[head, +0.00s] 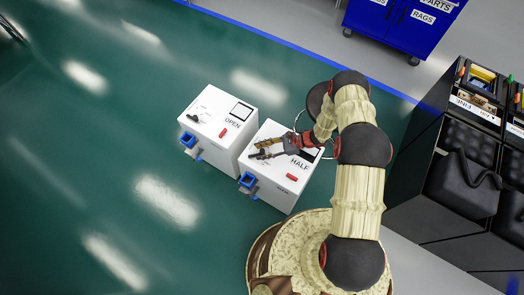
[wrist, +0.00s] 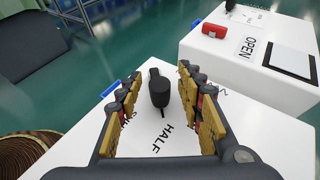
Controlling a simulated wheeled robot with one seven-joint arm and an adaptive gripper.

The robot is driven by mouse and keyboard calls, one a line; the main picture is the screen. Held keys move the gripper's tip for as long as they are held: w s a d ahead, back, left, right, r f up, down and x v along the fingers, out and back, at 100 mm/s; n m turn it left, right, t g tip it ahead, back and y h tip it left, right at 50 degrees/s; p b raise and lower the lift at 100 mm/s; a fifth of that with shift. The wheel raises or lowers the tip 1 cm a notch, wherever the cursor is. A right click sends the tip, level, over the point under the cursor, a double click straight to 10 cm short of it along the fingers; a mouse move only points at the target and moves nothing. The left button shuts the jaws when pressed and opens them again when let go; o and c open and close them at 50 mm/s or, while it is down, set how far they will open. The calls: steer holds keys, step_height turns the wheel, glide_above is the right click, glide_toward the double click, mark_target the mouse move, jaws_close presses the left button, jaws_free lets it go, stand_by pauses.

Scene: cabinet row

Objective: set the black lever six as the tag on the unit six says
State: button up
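Two white box units stand on the floor. The nearer unit (head: 272,194) has a large HALF tag (head: 299,162), a red block (head: 292,177) and a partly covered dark panel on top. My gripper (head: 258,150) is over its left side. In the wrist view, a black lever (wrist: 159,92) stands upright between my gripper's fingers (wrist: 165,95), which are spread on both sides with gaps. HALF lettering (wrist: 162,139) is printed in front of the lever; other lettering beside it is partly hidden by the fingers. No unit number is legible.
The other white unit (head: 209,142) is close on the left, with an OPEN tag (head: 232,124) and its own black lever (head: 192,118). Blue fittings (head: 248,180) project from the units' fronts. A dark shelf rack (head: 430,180) is at right. Green floor is clear at left.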

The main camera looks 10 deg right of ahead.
steer(key=shift+d, duration=0.1)
steer(key=v, duration=1.2)
steer(key=shift+f, duration=0.1)
